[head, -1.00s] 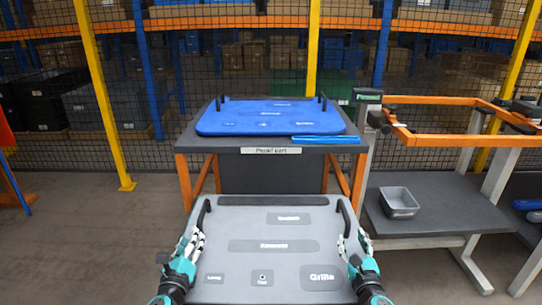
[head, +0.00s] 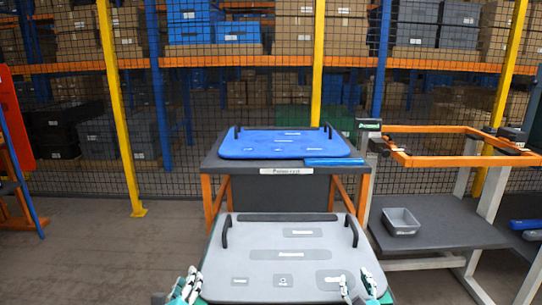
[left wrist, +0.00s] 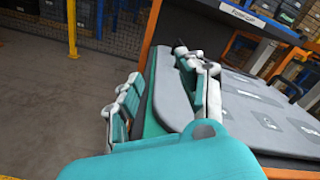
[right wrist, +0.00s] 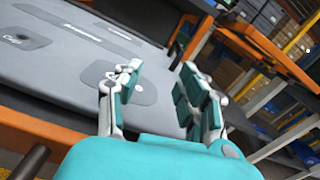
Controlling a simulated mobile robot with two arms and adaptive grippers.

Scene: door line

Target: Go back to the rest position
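A grey panel (head: 285,262) with two black upright handles and several labelled patches lies in front of me in the head view. My left gripper (head: 187,286) is low at its left near corner. In the left wrist view its fingers (left wrist: 158,92) are spread, with the panel's rounded edge showing behind and between them. My right gripper (head: 358,290) is low at the panel's right near corner. In the right wrist view its fingers (right wrist: 158,95) are apart and nothing is held. Both hands are clear of the handles and partly cut off by the head view's bottom edge.
A dark cart with orange legs (head: 208,200) carries a blue panel (head: 285,146) and a blue strip (head: 334,161). At right stands a bench (head: 430,228) with a grey bin (head: 401,222) and an orange frame (head: 425,158). Mesh fencing closes the back. Floor is free at left.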

